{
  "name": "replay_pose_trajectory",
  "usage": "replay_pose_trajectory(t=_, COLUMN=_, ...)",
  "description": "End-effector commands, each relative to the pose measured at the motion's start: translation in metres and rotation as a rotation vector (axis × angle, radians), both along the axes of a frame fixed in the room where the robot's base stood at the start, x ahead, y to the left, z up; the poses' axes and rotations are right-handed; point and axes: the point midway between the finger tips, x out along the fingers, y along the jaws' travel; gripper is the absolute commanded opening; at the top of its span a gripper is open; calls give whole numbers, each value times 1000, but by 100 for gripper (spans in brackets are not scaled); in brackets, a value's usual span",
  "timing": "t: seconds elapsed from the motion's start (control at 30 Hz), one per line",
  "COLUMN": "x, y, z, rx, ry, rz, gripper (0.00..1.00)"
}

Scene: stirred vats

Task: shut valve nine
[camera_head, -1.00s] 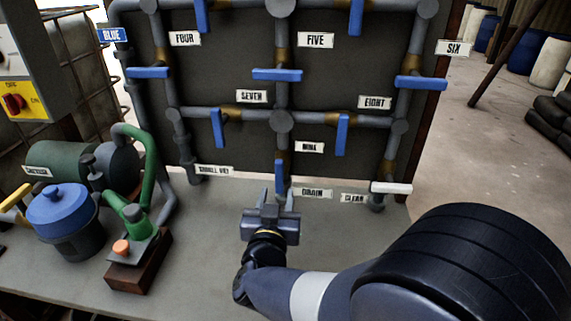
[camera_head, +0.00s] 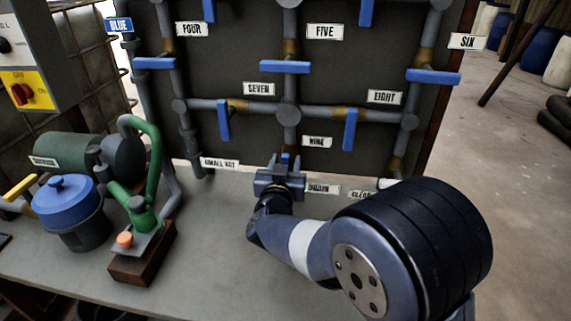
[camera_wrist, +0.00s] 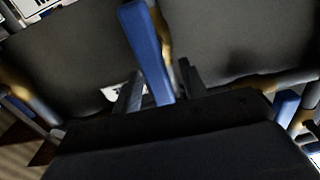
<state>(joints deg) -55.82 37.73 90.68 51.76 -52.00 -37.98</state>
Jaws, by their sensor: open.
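Valve nine's blue lever (camera_head: 286,156) hangs on the middle vertical pipe, below the lower pipe junction and beside the NINE label (camera_head: 317,142). It points along the pipe, and my gripper hides most of it in the head view. My gripper (camera_head: 283,170) is open in front of the lever, its fingers towards the panel. In the wrist view, the blue lever (camera_wrist: 148,50) runs down between my two open fingers (camera_wrist: 158,90). I cannot tell whether a finger touches it.
Other blue levers, such as the EIGHT lever (camera_head: 350,129) and SEVEN lever (camera_head: 223,120), are on the pipe panel above. DRAIN and SMALL VAT (camera_head: 219,163) labels flank my gripper. A green pump (camera_head: 140,215) and blue-lidded pot (camera_head: 62,205) stand left on the bench.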

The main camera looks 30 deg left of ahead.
Motion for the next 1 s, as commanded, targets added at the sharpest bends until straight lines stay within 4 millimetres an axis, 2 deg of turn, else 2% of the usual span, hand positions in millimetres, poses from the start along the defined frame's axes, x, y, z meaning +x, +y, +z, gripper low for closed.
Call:
replay_pose_trajectory(t=0.23, x=0, y=0, z=0, rx=0, ry=0, rz=0, gripper=40)
replay_pose_trajectory(t=0.73, x=0, y=0, z=0, rx=0, ry=0, rz=0, gripper=0)
replay_pose_trajectory(t=1.0, x=0, y=0, z=-1, rx=19, ry=5, rz=0, gripper=0)
